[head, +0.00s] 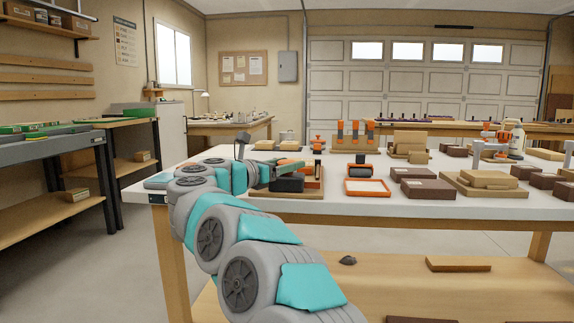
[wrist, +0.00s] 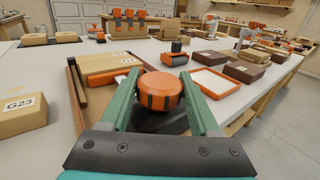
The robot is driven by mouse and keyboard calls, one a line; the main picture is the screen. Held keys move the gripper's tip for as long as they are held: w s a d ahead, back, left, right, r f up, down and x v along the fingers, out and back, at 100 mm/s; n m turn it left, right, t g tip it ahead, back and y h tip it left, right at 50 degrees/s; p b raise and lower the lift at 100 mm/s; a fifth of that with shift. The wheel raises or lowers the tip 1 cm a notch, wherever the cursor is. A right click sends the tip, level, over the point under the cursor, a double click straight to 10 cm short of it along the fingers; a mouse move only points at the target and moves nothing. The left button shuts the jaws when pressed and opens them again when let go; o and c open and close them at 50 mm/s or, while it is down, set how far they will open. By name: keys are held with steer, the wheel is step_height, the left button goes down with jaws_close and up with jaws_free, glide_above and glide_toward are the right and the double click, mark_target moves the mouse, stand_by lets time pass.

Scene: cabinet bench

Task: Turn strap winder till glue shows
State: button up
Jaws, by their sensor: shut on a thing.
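My gripper (wrist: 159,80) has its two green fingers on either side of a round orange knob with dark ridges (wrist: 161,92), which looks like the strap winder's knob; it is shut on it. Tan cartons (wrist: 106,68) lie just beyond the knob on the same wood-edged base (wrist: 77,98). In the head view my gripper (head: 283,165) is over the left part of the white bench, and my arm hides much of that spot. I cannot make out any glue, and the knob's underside is hidden.
A carton marked G23 (wrist: 18,105) stands left of the base. An orange-rimmed white tray (wrist: 214,82) lies to its right, with brown boxes (wrist: 243,71) beyond. Bare white bench top (head: 330,204) shows along the front edge.

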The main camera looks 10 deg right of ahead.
steer(key=c, duration=0.4)
steer(key=shift+r+m+g+h+p, duration=0.2)
steer(key=shift+m+g+h+p, duration=0.45)
steer(key=shift+m+g+h, duration=0.6)
steer(key=m+g+p, duration=0.1)
steer(key=g+p, duration=0.1)
steer(key=p, duration=0.1)
steer(key=m+g+p, duration=0.1)
steer(key=g+p, duration=0.1)
steer(key=p, duration=0.1)
steer(key=shift+r+m+h, duration=0.25)
steer(key=shift+r+h, duration=0.1)
steer(key=shift+f+g+p, duration=0.15)
steer(key=shift+g+p, duration=0.5)
steer(key=shift+p, duration=0.1)
steer(key=shift+f+m, duration=0.2)
steer(key=shift+m, duration=0.1)
steer(key=shift+f, duration=0.2)
steer(key=o, duration=1.3)
steer(key=shift+o, duration=0.2)
steer(key=shift+a, duration=0.15)
